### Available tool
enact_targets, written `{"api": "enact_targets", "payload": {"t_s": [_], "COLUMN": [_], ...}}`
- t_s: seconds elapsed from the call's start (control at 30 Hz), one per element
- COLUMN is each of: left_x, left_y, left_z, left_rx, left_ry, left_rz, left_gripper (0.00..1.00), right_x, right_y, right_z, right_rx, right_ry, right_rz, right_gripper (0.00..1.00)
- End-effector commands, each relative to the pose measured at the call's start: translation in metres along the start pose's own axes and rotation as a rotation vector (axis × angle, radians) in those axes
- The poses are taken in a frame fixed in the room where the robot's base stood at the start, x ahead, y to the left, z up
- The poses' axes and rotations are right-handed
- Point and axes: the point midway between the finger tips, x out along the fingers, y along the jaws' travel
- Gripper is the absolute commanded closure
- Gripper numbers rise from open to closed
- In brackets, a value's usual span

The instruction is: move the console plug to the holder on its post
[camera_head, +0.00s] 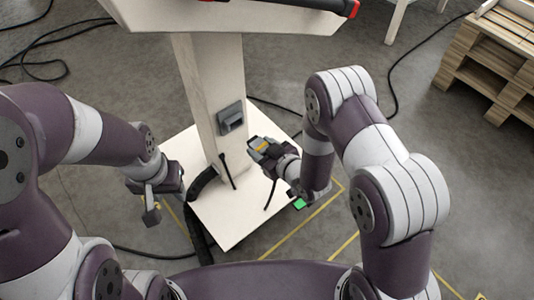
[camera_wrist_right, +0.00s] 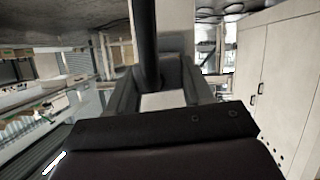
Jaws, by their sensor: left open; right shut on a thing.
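The pale post (camera_head: 210,85) stands on a white base plate under the console top. A grey holder (camera_head: 231,117) is fixed on the post's face and looks empty. My right gripper (camera_head: 260,146) is just right of the post and a little below the holder, apart from it. It is shut on the plug (camera_head: 262,147), which is mostly hidden by the fingers. In the right wrist view the dark plug or its cable (camera_wrist_right: 148,45) rises between the fingers. A black cable end hangs below this gripper. My left gripper (camera_head: 153,205) is open and empty, left of the base plate.
A thick black cable (camera_head: 203,183) runs by the post's foot and over the base plate's (camera_head: 238,226) left edge. Wooden pallets (camera_head: 490,65) stand far right. Cables lie on the floor.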

Motion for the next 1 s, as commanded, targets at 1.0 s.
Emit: {"api": "enact_targets", "payload": {"t_s": [1.0], "left_x": [0.011], "left_y": [0.0], "left_z": [0.001], "left_rx": [0.0], "left_ry": [0.001], "left_rz": [0.0], "left_gripper": [0.57], "right_x": [0.056], "right_y": [0.002], "right_z": [-0.026], "right_rx": [0.003], "right_ry": [0.0], "right_rz": [0.005], "right_gripper": [0.92]}}
